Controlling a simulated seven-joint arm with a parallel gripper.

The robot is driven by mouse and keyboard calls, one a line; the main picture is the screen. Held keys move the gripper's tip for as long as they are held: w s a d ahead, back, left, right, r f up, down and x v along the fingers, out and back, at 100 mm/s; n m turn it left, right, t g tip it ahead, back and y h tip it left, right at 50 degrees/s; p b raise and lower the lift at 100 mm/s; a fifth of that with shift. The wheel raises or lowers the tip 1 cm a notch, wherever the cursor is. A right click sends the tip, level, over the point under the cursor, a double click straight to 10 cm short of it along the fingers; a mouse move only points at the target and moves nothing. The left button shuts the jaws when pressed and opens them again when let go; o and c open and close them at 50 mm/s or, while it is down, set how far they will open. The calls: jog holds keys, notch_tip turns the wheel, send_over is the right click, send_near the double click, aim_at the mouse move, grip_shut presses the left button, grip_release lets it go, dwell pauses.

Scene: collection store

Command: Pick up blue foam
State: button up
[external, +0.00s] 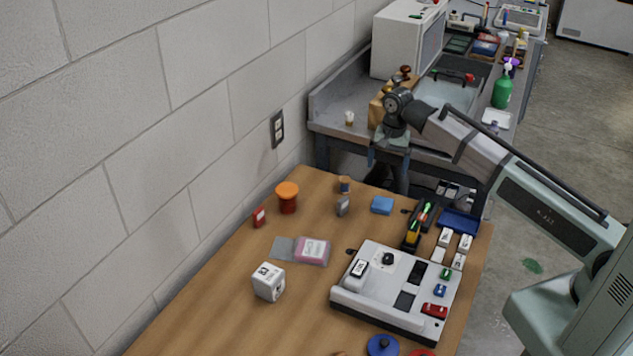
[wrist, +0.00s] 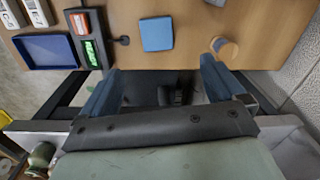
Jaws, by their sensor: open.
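The blue foam (external: 382,205) is a small light-blue block lying flat on the wooden table, near its far end. In the wrist view the blue foam (wrist: 157,34) lies beyond my fingertips, between their two lines and a little left of centre. My gripper (external: 388,168) is above the far edge of the table, behind the foam and apart from it. In the wrist view my gripper (wrist: 157,75) has its two fingers spread wide with nothing between them.
A small brown cylinder (external: 345,184) stands left of the foam. A black device with a green display (external: 418,225) and a blue tray (external: 459,222) lie to its right. A white panel box (external: 395,290) stands nearer the camera. Bare wood surrounds the foam.

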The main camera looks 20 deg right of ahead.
jog(key=m, duration=0.1)
send_over(383, 203)
jog(key=shift+h, duration=0.3)
notch_tip(383, 203, down, 9)
jog(key=shift+d, duration=0.15)
jog(key=shift+w+f, duration=0.1)
jog(key=shift+f, duration=2.6)
jog(key=shift+c, duration=0.4)
jog(key=c, duration=1)
jog(key=shift+r, duration=0.1)
jog(key=shift+c, duration=0.2)
